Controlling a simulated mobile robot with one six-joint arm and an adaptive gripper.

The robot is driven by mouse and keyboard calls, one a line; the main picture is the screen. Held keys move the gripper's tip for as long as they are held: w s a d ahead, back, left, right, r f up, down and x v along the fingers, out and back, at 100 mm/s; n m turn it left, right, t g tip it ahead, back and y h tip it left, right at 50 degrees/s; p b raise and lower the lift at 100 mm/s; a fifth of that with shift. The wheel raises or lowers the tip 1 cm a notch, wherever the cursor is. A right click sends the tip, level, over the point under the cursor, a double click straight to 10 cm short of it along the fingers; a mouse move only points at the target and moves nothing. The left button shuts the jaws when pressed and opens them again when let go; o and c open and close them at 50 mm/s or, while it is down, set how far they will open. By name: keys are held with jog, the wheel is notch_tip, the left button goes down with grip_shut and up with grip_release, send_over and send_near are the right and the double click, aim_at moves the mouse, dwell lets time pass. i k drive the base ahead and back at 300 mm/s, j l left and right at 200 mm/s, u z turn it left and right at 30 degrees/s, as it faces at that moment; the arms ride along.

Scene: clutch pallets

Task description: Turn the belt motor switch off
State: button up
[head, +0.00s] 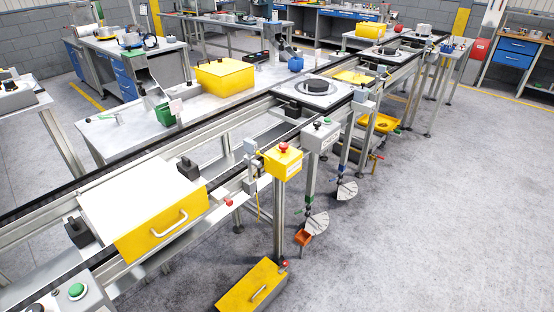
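I cannot tell for sure which control is the belt motor switch. A grey control box (97,301) at the bottom left corner carries a green button (76,290) and a dark round part, cut off by the picture edge. A yellow box with a red mushroom button (283,161) stands on a post beside the conveyor, near the middle. A smaller grey box (321,135) with a small knob on top stands just behind it. No switch position can be read. My gripper is not in view.
The conveyor (232,125) runs from lower left to upper right, bearing pallets and a white case with a yellow front (165,227). A yellow-topped box (252,290) lies on the floor by the post. The grey floor (450,200) to the right is clear.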

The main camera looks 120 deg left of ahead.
aim_at(283, 147)
jog(key=u, duration=3.7)
